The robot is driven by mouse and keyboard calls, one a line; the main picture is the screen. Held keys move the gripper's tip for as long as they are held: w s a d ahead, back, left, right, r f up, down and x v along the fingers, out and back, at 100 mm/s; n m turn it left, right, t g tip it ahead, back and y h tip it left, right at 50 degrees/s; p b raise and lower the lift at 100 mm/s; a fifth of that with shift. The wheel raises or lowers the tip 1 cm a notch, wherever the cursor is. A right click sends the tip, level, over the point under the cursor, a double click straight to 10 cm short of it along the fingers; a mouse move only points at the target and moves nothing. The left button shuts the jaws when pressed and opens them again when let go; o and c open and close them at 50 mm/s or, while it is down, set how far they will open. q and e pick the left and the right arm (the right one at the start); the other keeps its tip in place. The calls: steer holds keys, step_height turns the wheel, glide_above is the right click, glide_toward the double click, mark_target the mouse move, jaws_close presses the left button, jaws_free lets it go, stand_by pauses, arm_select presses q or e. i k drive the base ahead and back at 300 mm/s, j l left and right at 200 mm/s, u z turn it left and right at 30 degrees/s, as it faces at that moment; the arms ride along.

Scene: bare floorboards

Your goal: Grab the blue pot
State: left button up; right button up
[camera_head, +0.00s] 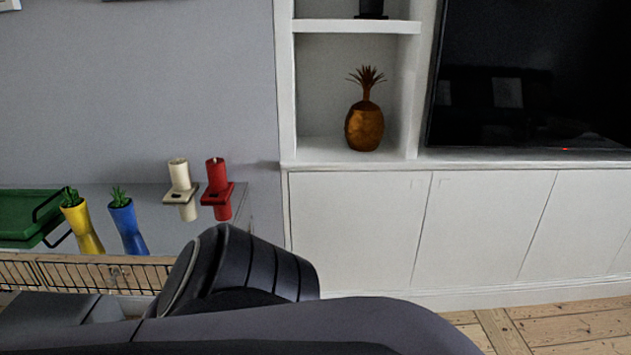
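The blue pot (129,228) stands on the left side of the head view, with a small green plant in its top. It looks slightly tilted in the picture, and the yellow pot is close to its left. The blue pot's lower end is near a black wire rail. A dark link of my own arm crosses the bottom of the view, in front of and to the right of the pot. Neither gripper's fingers can be made out. Nothing is seen touching the pot.
A yellow pot (83,228) and a green tray (30,217) are left of the blue pot. A white candle (179,175) and a red candle (217,174) in holders are to its right. The wire rail (100,277) runs in front. White cabinets (360,230) stand at right.

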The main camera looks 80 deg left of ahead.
mark_target(121, 210)
steer(key=u, duration=3.85)
